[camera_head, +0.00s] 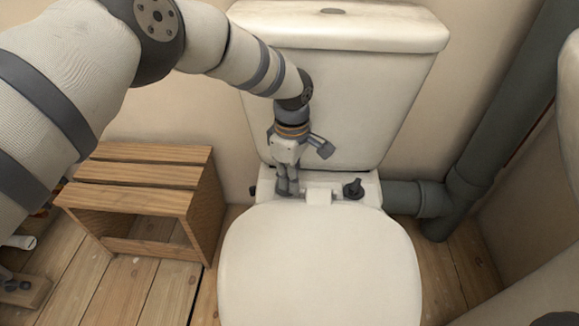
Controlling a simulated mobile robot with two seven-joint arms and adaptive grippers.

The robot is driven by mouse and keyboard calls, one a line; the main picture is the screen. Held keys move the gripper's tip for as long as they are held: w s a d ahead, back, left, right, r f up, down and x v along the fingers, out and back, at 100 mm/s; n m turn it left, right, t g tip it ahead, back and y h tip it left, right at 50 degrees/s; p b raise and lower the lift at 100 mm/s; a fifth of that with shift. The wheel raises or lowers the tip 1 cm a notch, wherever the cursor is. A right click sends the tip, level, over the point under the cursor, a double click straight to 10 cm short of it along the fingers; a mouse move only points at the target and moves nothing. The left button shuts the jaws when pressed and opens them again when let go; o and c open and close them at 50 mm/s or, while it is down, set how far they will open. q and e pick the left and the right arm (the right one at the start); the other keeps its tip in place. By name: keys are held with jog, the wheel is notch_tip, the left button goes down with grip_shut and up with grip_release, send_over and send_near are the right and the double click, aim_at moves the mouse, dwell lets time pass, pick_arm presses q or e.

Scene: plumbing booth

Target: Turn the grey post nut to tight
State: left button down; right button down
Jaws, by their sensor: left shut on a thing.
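My left gripper (287,191) points down at the left rear of the toilet, behind the seat lid and in front of the cistern. Its fingers are shut around the grey post nut, which they almost wholly hide. How far the nut is turned cannot be seen. A second, dark post nut (354,188) with a small wing stands uncovered to the right, on the same white ledge. My right gripper is not in view.
The white cistern (335,95) rises close behind the gripper. The closed lid (318,265) lies in front. A wooden crate (145,205) stands on the floor to the left. A grey pipe (500,115) runs at the right.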

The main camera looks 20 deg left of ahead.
pick_arm(q)
jog(key=m, duration=0.2)
jog(key=m+p, duration=0.1)
jog(key=m, duration=0.2)
jog(key=shift+s+a, duration=0.15)
jog(key=shift+s, duration=0.05)
jog(key=shift+m, duration=0.4)
jog(key=c, duration=1.7)
grip_release()
jog(key=shift+o, duration=0.2)
notch_tip(320, 180, up, 12)
